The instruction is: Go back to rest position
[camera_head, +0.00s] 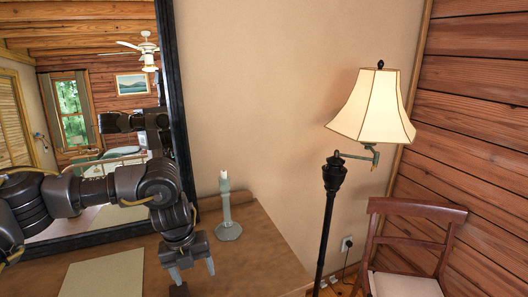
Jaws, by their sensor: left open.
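My left gripper (191,273) hangs at the end of my left arm, which comes in from the left edge. It points down over the wooden desk (262,250), with its two fingers apart and nothing visible between them. It is left of and in front of the candle holder, apart from it in the picture. My right gripper is not in view.
A candle holder with a pale candle (226,205) stands on the desk near the wall. A flat pale mat (103,274) lies at the left. A mirror (174,80) stands behind my arm. A floor lamp (372,105) and wooden chair (418,207) are right.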

